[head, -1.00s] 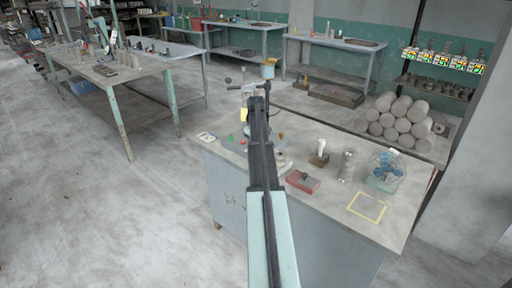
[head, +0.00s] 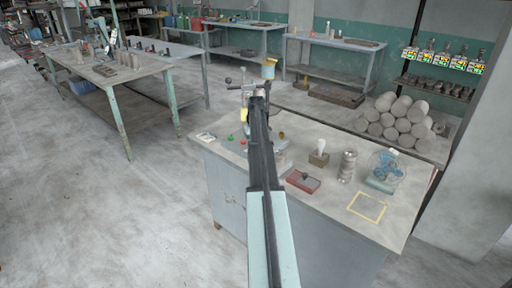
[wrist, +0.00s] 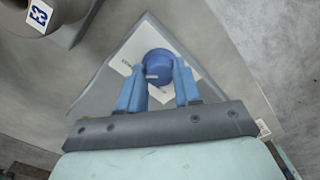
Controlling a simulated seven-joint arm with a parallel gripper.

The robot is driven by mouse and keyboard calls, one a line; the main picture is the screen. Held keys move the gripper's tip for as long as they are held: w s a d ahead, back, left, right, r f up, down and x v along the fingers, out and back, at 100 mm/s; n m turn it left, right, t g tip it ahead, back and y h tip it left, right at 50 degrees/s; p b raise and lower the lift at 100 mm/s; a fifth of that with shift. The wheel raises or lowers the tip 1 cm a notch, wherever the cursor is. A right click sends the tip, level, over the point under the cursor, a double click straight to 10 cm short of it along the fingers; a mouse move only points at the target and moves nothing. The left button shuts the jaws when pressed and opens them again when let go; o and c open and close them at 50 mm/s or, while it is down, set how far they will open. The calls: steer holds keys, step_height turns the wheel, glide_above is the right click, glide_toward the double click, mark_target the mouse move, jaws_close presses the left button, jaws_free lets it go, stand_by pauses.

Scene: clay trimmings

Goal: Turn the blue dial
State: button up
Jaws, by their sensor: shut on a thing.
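The blue dial (wrist: 158,64) shows in the wrist view as a round blue knob with a short pale mark on its near side. It sits on a white plate (wrist: 130,60) on a grey surface. My gripper (wrist: 159,75) has its two blue fingers on either side of the dial, shut on it. In the head view my own arm hides the dial and the fingers.
A yellow square outline (head: 367,207) marks a clear front-right patch.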

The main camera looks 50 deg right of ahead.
steer(key=o, duration=1)
steer(key=shift+o, duration=0.2)
step_height(320, 180, up, 14)
steer(key=shift+f, duration=0.1)
stand_by(0.5)
